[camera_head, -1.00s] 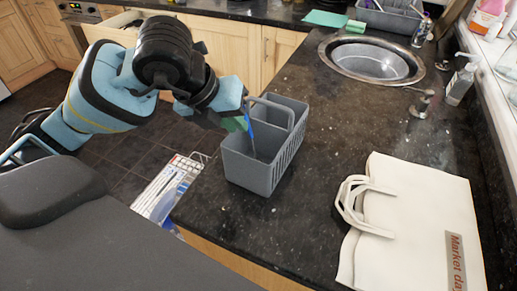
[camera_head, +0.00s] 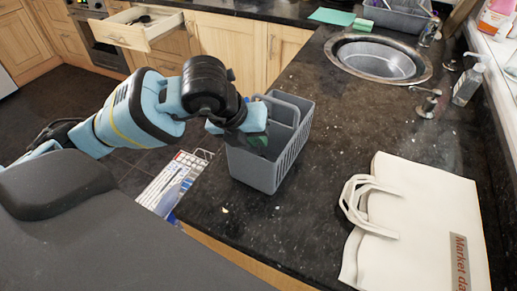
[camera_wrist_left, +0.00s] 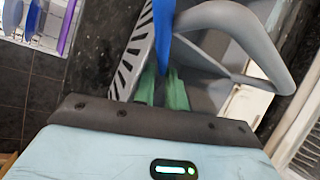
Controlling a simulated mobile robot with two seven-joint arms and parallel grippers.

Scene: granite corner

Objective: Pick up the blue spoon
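The grey caddy (camera_head: 257,168) stands on the dark worktop in the head view. My left gripper (camera_head: 258,142) is low over its left part, with the green fingertips partly hidden behind the caddy wall. In the left wrist view the blue spoon (camera_wrist_left: 161,35) runs down between the two green fingers (camera_wrist_left: 162,90), which stand close together with the spoon's narrow part between them. My right gripper is not in view.
The caddy's looped handle (camera_wrist_left: 255,50) is close to the right of the left fingers. A cream bag (camera_head: 425,220) lies to the right on the worktop. A sink (camera_head: 378,60) is behind. A dishwasher rack (camera_head: 172,182) and open drawer (camera_head: 140,30) are left.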

